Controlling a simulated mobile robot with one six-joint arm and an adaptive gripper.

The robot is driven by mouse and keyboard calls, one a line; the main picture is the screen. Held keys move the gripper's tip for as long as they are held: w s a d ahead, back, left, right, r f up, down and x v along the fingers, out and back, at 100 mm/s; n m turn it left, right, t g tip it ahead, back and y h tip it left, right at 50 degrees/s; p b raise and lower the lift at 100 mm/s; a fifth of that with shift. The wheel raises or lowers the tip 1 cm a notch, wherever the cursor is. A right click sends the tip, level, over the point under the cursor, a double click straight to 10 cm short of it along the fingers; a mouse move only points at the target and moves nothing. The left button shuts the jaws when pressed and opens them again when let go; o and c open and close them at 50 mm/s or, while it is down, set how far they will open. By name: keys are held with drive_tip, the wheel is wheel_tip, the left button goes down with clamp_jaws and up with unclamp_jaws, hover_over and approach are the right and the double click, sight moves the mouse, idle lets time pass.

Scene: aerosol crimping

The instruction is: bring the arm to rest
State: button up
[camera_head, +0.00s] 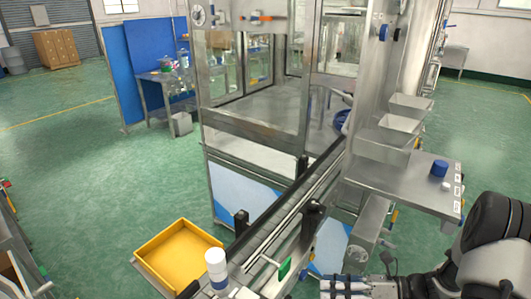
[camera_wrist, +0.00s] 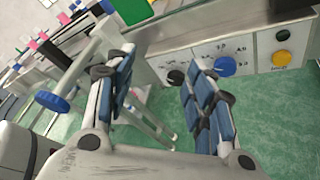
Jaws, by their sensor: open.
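My gripper (camera_wrist: 160,90) is open in the wrist view, with its two blue-padded fingers apart and nothing between them. Behind the fingers, that view shows green floor and a pale panel. In the head view my arm comes in at the lower right, and part of the gripper (camera_head: 343,286) shows at the bottom edge. It is to the right of the conveyor's near end and below the steel shelf. The fingertips are cut off there.
The conveyor (camera_head: 290,205) runs from the enclosed machine toward me. A yellow tray (camera_head: 180,258) and a white cylinder (camera_head: 215,262) are at its near left. The steel shelf (camera_head: 400,183) holds a blue cap (camera_head: 439,168). The wrist view shows a panel (camera_wrist: 255,52) with coloured knobs. Green floor is open at right.

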drive_tip(key=s+a+r+n+g+h, duration=0.6)
drive_tip(key=s+r+n, duration=0.4)
drive_tip(key=r+n, duration=0.4)
drive_tip(key=s+d+r+n+t+h, duration=0.2)
drive_tip(key=s+r+n+t+h, duration=0.4)
drive_tip(key=n, duration=0.9)
drive_tip(key=shift+s+r+t+h, duration=0.3)
drive_tip(key=shift+s+h, duration=1)
drive_tip(key=shift+s, duration=0.3)
drive_tip(key=shift+d, duration=0.1)
